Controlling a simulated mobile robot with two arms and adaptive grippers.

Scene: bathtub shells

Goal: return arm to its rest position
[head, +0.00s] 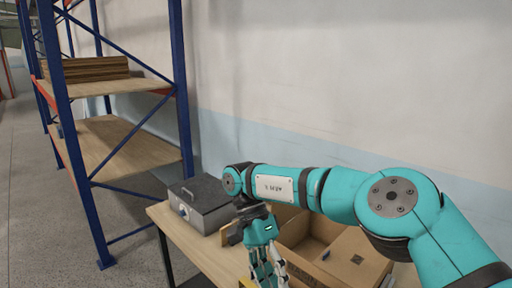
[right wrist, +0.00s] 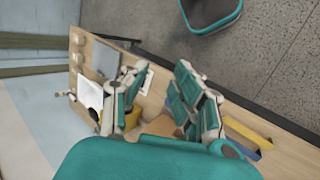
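My right arm (head: 330,190), teal with dark joints, reaches in from the right in the head view, over the table. My right gripper (head: 267,270) hangs fingers down near the table's front, beside the open cardboard box. In the right wrist view the fingers of my right gripper (right wrist: 160,88) stand apart with a gap, and nothing is seen held between them. My left gripper is not in view.
A wooden table (head: 185,235) carries a grey metal box (head: 200,203) and an open cardboard box (head: 350,255), partly hidden by my arm. A blue-framed shelf (head: 182,90) stands left. A pale wall (head: 330,70) is behind. Floor (head: 30,200) at far left is clear.

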